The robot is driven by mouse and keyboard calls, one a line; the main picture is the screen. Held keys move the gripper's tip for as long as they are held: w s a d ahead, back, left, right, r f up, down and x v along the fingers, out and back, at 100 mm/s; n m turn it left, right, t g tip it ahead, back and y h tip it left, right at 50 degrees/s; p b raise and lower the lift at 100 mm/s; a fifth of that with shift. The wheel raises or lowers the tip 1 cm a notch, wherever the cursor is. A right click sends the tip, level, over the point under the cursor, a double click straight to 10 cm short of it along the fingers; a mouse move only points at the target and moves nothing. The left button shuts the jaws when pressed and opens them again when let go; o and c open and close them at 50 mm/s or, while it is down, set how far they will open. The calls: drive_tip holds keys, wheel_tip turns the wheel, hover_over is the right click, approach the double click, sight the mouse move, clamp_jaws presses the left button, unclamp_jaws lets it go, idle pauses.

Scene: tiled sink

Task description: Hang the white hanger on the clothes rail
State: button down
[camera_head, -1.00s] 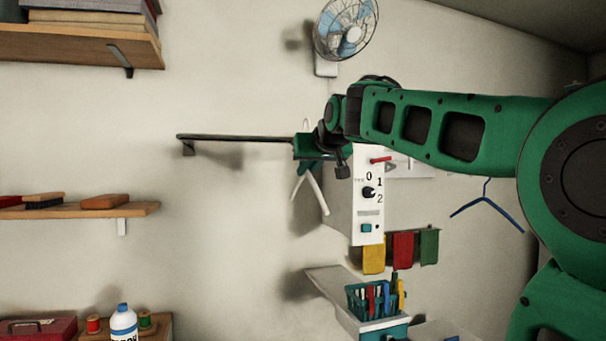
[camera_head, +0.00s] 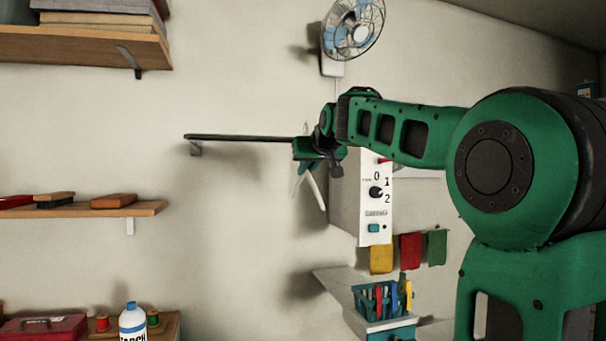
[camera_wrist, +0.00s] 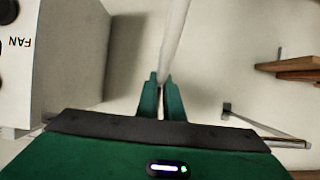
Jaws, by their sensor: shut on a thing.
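The white hanger (camera_head: 317,190) is in my gripper (camera_head: 318,152), and one pale arm of it hangs down below the jaws in the head view. Its top is mostly hidden by my gripper. In the wrist view my gripper (camera_wrist: 160,88) has its two green fingers closed on the white hanger (camera_wrist: 178,35), which runs away upward between them. The dark clothes rail (camera_head: 240,138) sticks out along the wall at the left, and its right end meets or passes behind my gripper in the head view. I cannot tell whether the hanger touches it.
A white switch box (camera_head: 375,200) stands just right of the hanger. A fan (camera_head: 353,30) is above. Wooden shelves (camera_head: 85,209) are at the left, and a pen basket (camera_head: 382,298) and coloured cloths (camera_head: 410,250) are below right. The wall below the rail is clear.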

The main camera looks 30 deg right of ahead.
sight(302, 178)
drive_tip(key=shift+w+d, duration=0.3)
drive_tip(key=shift+w, duration=0.65)
drive_tip(key=shift+w+d, duration=0.25)
drive_tip(key=shift+w, duration=0.7)
drive_tip(key=shift+f, duration=1.35)
drive_tip(key=c, duration=1.8)
unclamp_jaws()
drive_tip(key=shift+s, duration=0.1)
drive_tip(key=v, duration=1)
drive_tip(key=shift+s+a, duration=0.15)
drive_tip(key=shift+s, duration=0.05)
drive_tip(key=shift+s, duration=0.15)
